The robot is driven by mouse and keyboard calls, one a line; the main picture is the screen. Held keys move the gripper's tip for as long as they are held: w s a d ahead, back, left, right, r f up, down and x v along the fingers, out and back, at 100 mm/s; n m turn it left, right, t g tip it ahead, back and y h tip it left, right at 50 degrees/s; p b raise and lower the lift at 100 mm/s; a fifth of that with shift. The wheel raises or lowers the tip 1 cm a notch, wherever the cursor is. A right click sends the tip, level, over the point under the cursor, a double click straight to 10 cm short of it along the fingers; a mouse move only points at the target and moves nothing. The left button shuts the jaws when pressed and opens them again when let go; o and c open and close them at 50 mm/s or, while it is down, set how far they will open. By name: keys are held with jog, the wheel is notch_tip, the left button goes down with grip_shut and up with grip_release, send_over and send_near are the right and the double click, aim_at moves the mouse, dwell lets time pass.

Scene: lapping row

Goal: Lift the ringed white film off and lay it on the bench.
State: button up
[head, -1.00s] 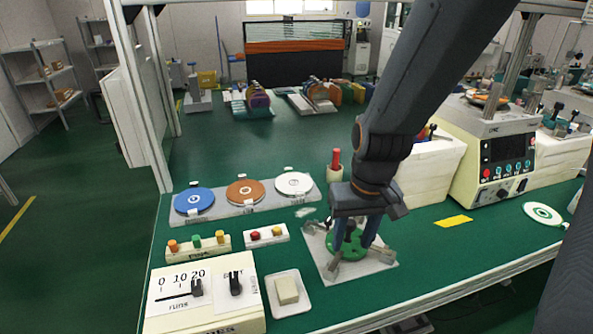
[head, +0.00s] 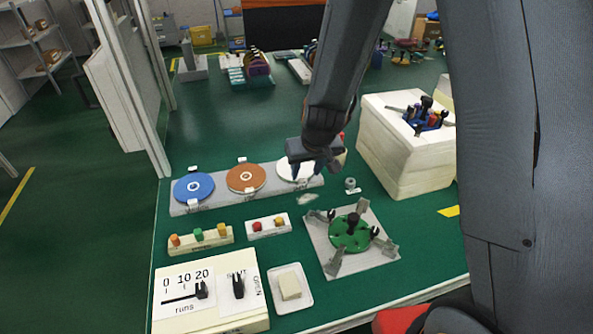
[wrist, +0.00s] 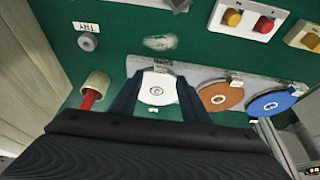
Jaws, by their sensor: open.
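The white film (head: 287,172) is a round disc with a ring mark at its middle, lying at the right end of a grey rack (head: 205,208). In the wrist view the white film (wrist: 158,88) shows between my fingers. My gripper (head: 315,172) is open and empty above the rack's right end and partly hides the film in the head view. In the wrist view my gripper (wrist: 158,80) has one finger on each side of the disc. I cannot tell the height between them. The green bench (head: 225,270) carries all of this.
Orange (head: 246,178) and blue (head: 193,187) discs share the rack. A red-handled tool in a cup (wrist: 95,90) stands close beside my gripper. A plate with a green disc fixture (head: 350,232) lies in front. A white box (head: 405,155) stands right. A pale smear (head: 308,198) marks the bench.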

aim_at(303, 178)
jog(key=b+x, duration=0.3)
jog(key=x, duration=0.2)
jog(key=shift+w+a, duration=0.1)
jog(key=shift+a, duration=0.05)
jog(key=shift+r, duration=0.1)
grip_shut()
jog(key=shift+r, duration=0.1)
notch_tip(303, 178, up, 10)
jog(key=p, duration=1.1)
jog(key=shift+p, duration=0.3)
